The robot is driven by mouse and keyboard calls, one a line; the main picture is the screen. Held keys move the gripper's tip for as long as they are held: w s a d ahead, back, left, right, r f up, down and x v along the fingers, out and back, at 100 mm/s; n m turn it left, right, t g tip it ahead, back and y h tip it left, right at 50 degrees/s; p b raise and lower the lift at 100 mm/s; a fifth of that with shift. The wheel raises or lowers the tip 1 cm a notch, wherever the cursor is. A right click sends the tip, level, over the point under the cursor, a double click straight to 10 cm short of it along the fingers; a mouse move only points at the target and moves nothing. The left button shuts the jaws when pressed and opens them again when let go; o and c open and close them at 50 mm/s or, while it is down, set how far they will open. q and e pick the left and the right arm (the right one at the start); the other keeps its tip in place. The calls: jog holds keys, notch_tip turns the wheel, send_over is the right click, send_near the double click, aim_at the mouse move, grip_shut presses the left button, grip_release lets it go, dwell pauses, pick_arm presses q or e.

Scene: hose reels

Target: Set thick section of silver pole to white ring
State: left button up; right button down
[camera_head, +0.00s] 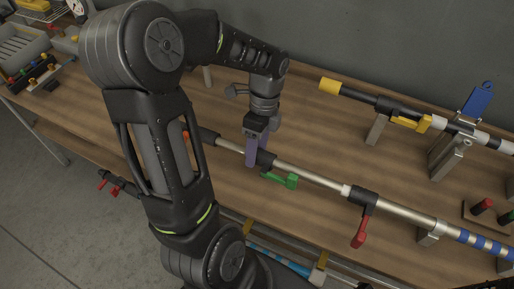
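A silver pole (313,177) runs across the workbench, from the middle left down to the right edge. Its slimmer part is at the left, and its thicker section (396,214) is to the right of a black clamp with a red lever (361,231). A white ring (346,190) sits on the pole just left of that clamp. My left gripper (254,150) points down at the pole's left part, beside a black collar with a green lever (281,179). Its purple finger overlaps the pole; the grip itself is hidden. My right gripper is not in view.
A black pole with a yellow end (330,86) and a blue lever (480,98) rests on metal stands behind. A blue-striped pole (278,260) lies below the bench's front edge. Red and green knobs (482,206) stand at the right.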

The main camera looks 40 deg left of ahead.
pick_arm(q)
jog(key=shift+o, duration=0.2)
jog(key=shift+r, duration=0.1)
jog(key=v, duration=0.7)
jog(key=shift+r+b, duration=0.3)
jog(key=shift+b, duration=0.15)
jog(key=shift+w, duration=0.1)
